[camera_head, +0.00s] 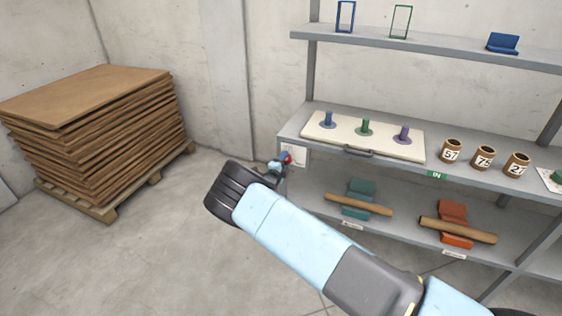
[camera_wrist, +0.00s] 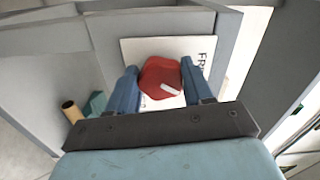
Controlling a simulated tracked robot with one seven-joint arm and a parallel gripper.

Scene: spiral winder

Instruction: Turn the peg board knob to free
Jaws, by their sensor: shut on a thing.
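The red knob (camera_wrist: 160,76) sits on a white label plate (camera_wrist: 135,48) in the wrist view. The knob has a white pointer mark that points to the lower right. Printed letters, partly hidden, run down the plate's right side. The two blue fingers of my gripper (camera_wrist: 161,84) are shut on the knob from both sides. The peg board (camera_head: 335,137) lies on the middle shelf with a blue, a green and a purple peg.
Several numbered brown cups (camera_head: 483,157) stand right of the peg board. The lower shelf holds tubes on a teal cradle (camera_head: 358,190) and an orange cradle (camera_head: 453,213). A pallet of brown sheets (camera_head: 95,130) stands at the left. The floor between is clear.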

